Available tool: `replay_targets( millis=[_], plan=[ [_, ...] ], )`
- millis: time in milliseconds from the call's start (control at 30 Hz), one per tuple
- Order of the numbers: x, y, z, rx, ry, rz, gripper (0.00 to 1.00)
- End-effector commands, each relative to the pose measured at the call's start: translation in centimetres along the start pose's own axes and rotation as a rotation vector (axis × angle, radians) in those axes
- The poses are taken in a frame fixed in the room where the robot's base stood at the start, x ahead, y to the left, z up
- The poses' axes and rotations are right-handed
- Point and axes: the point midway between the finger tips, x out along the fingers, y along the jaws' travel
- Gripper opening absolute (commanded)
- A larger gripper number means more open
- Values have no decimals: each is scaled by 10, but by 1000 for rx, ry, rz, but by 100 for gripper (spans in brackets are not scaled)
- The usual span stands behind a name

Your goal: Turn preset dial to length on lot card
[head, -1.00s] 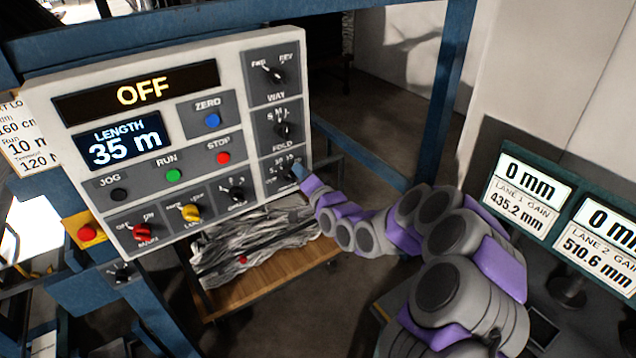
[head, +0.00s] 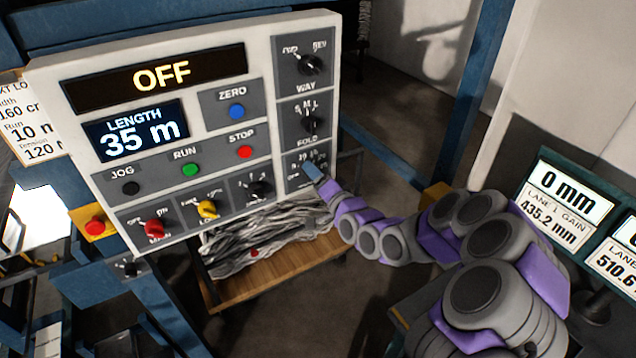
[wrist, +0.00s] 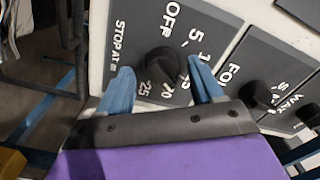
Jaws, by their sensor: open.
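The preset dial is a black knob (wrist: 163,64) marked STOP AT, with OFF, 5, 25 and other numbers around it, some partly covered. In the wrist view my gripper (wrist: 160,70) is open, with one blue fingertip on each side of the knob and gaps showing. I cannot tell where its pointer aims. In the head view my gripper (head: 314,174) is at the panel's lower right corner and hides most of the dial. The lot card (head: 30,125) at the left edge is partly cut off and reads Run 10 m.
The control panel (head: 205,150) shows OFF and LENGTH 35 m. The fold dial (head: 310,122) and way dial (head: 311,65) sit above the preset dial. A red button (head: 95,226) is at lower left. Gain screens (head: 560,205) stand at right. A wooden cart (head: 275,275) is below.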

Motion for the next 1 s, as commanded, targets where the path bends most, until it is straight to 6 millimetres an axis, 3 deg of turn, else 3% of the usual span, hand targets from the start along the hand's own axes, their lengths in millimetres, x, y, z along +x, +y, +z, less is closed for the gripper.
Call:
replay_targets(
  millis=[167, 700, 1000],
  plan=[
    [-11, 1, 0, 2, -1, 3, 66],
    [-79, 1, 1, 3, -2, 3, 66],
    [-91, 2, 4, 14, -15, 9, 66]
  ],
)
